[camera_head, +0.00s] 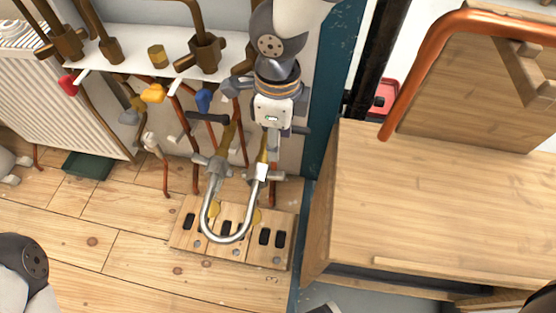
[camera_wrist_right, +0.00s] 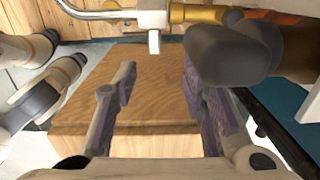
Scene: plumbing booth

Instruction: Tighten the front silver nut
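A silver U-shaped pipe (camera_head: 228,238) hangs above a slotted wooden block, its ends rising to brass fittings. A whitish silver nut (camera_head: 262,172) sits on its right leg, and a second silver fitting (camera_head: 216,170) is on its left leg. In the right wrist view a pale nut (camera_wrist_right: 153,42) hangs from the silver pipe (camera_wrist_right: 105,14), beside a brass fitting (camera_wrist_right: 195,13). My right gripper (camera_head: 268,138) is just above the right leg's nut. In the wrist view its fingers (camera_wrist_right: 159,72) stand apart, with nothing between them; the nut is beyond their tips. My left gripper is out of view.
A wooden cabinet (camera_head: 450,210) stands to the right. The slotted wooden block (camera_head: 232,243) lies on the floor below the pipe. Coloured valve handles, including a blue one (camera_head: 203,100), and copper pipes crowd the left. A dark rounded part (camera_wrist_right: 235,52) overlaps the right finger in the wrist view.

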